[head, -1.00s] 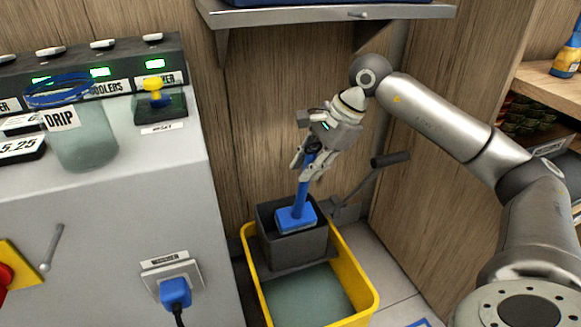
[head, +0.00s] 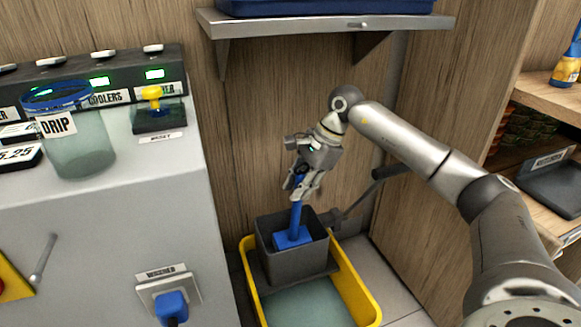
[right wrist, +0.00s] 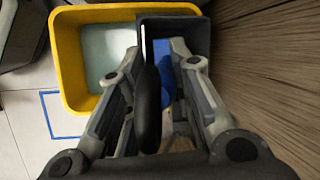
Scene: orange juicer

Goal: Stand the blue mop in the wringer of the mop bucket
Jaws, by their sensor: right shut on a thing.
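The blue mop (head: 296,222) is upright, its blue head inside the dark grey wringer (head: 308,262) of the yellow mop bucket (head: 371,308). My right gripper (head: 300,188) is shut on the mop's handle above the wringer. In the right wrist view the mop (right wrist: 163,62) shows between the fingers, with the wringer (right wrist: 185,30) around it and the yellow bucket (right wrist: 70,65) to the left. Whether the mop head touches the wringer's floor is hidden. My left gripper is not in view.
A grey machine with a drip jar (head: 80,140) stands at the left. The wringer's lever (head: 365,190) sticks out right of the bucket. A metal shelf (head: 330,22) hangs above, and wooden walls (head: 270,120) stand close behind and right.

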